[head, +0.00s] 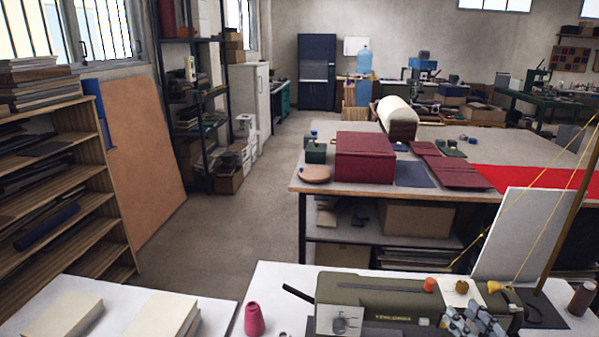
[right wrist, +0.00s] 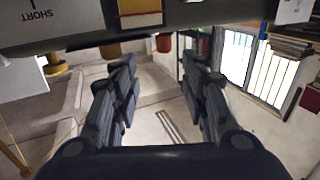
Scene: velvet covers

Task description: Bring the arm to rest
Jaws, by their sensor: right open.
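My right gripper (head: 472,322) shows at the bottom edge of the head view, right of centre, in front of the olive-green sewing machine (head: 385,300). In the right wrist view its two dark fingers (right wrist: 158,75) stand well apart with nothing between them. The underside of a machine body (right wrist: 80,22) spans the top of that view, beyond the fingertips; I cannot tell whether they touch it. My left gripper is in neither view.
The machine stands on a white table (head: 265,275), with a pink thread cone (head: 254,320) to its left and a white board (head: 518,235) behind right. A second table (head: 440,132) holds a dark red box (head: 365,157). Open floor (head: 225,235) lies left of it, beside wooden shelves (head: 88,175).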

